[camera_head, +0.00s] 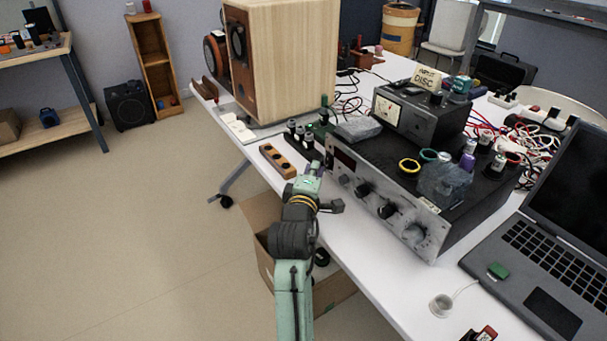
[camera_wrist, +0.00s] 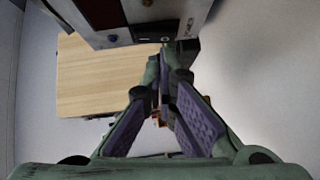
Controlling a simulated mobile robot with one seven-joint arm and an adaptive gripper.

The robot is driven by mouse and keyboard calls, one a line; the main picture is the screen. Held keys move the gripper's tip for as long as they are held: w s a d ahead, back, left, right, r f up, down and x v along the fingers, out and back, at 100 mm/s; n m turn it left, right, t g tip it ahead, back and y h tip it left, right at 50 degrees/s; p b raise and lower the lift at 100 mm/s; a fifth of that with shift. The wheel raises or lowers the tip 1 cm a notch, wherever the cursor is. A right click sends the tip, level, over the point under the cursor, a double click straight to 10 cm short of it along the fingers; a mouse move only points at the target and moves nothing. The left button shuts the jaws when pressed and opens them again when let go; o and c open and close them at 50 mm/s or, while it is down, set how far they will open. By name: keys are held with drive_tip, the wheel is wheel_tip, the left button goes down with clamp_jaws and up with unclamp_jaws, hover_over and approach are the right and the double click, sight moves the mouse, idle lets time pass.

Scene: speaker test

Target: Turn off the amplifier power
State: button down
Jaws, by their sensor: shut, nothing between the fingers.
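The amplifier (camera_head: 405,200) is a black box with a silver front panel, knobs and a dark red display, on the white table in the head view. Its front panel (camera_wrist: 120,38) fills the top of the wrist view, with small markings by its edge. My gripper (camera_head: 317,166) is at the panel's left end in the head view. In the wrist view my gripper (camera_wrist: 161,58) has its fingertips together and empty, close to the panel edge. I cannot tell whether they touch it. The power switch is not clearly visible; the fingertips partly cover that area.
A wooden speaker (camera_head: 290,65) stands behind and left. A wooden block with dark holes (camera_head: 277,160) lies near the table edge. A smaller black unit (camera_head: 415,115) and several small items sit on the amplifier. A laptop (camera_head: 550,250) is at right. An open carton (camera_head: 262,215) stands below.

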drive_tip(key=shift+w+d, duration=0.3)
drive_tip(key=shift+d, duration=0.1)
drive_tip(key=shift+f, duration=0.15)
drive_tip(key=shift+d+f+b, duration=0.15)
drive_tip(key=shift+f+b, duration=0.1)
drive_tip(key=shift+b, duration=0.2)
drive_tip(key=shift+w+d+n+t+b, duration=0.1)
drive_tip(key=shift+w+n+t+b, duration=0.05)
drive_tip(key=shift+n+t+b, duration=0.2)
drive_tip(key=shift+r+p, duration=0.15)
drive_tip(key=shift+p, duration=0.15)
